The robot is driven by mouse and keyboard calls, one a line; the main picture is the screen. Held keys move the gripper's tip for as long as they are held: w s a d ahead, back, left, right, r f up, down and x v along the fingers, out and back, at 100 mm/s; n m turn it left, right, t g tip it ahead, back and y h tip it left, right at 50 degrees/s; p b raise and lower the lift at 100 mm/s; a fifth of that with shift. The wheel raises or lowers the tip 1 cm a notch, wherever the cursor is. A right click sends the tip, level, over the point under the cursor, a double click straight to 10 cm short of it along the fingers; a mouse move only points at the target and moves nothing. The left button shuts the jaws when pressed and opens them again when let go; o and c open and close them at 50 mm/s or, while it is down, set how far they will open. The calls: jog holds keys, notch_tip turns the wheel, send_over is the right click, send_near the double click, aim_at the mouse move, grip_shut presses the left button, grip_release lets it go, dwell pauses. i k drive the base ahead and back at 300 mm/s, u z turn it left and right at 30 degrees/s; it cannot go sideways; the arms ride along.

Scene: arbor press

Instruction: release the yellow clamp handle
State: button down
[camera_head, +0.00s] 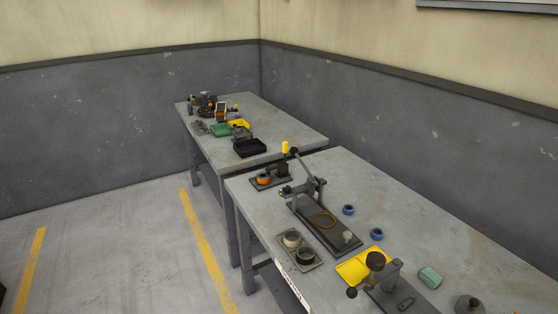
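A small upright yellow grip (285,147), which looks like the clamp handle, shows near the back left of the near bench. An orange round part (263,179) sits at the left of the fixture. My gripper is not in view, and the benches are some way off.
The near bench (450,235) also bears a dark plate (308,219) with a ring, a two-cup holder (285,260), blue rings (348,210), a yellow tray (352,272) and a dark-topped device (376,259). A far bench (290,128) holds bins. Floor at left is clear.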

aim_at(285, 144)
jog(key=u, duration=0.55)
jog(key=i, duration=1.65)
jog(key=z, duration=0.25)
